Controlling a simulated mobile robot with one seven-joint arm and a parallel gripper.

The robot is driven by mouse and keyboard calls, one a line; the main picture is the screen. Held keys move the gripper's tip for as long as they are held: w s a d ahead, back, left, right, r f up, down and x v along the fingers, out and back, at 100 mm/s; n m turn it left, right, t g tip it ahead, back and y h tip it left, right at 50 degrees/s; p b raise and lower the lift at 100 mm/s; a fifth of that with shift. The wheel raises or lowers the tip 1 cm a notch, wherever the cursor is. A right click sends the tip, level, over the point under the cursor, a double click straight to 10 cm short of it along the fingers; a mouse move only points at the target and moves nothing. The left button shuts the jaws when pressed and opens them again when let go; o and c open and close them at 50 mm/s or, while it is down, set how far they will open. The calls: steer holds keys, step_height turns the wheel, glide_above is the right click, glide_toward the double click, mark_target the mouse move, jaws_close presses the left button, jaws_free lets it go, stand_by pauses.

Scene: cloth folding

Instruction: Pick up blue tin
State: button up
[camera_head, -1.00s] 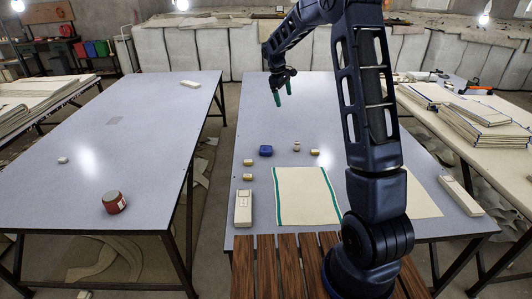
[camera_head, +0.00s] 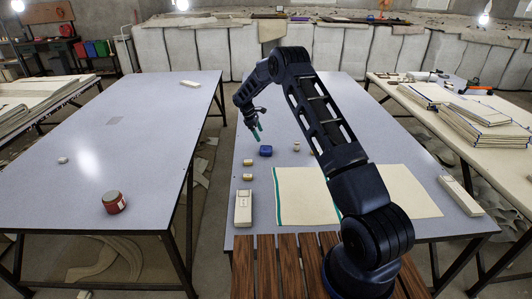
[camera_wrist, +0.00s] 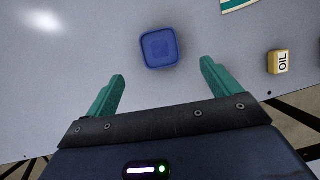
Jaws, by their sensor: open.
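My gripper (camera_head: 258,134) is above the table, just behind and slightly left of the tin in the head view. In the wrist view my gripper (camera_wrist: 162,69) has its two green fingers wide apart with nothing between them.
Small yellow blocks (camera_head: 247,162) (camera_head: 247,177) stand left of the cream cloth (camera_head: 303,201). A small grey item (camera_head: 296,146) stands right of the tin. An "OIL" block (camera_wrist: 278,62) shows at right in the wrist view. A white box (camera_head: 243,208) lies front left. The rear tabletop is clear.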

glide_above(265, 149)
steer(key=a, duration=0.2)
steer(key=f, duration=0.5)
steer(key=shift+d+f, duration=0.2)
steer(key=shift+f, duration=0.05)
steer(key=shift+x, duration=2.6)
steer(key=shift+w+a+f, duration=0.1)
steer(key=shift+w+a, duration=0.05)
steer(key=shift+a, duration=0.05)
steer(key=shift+c, duration=0.4)
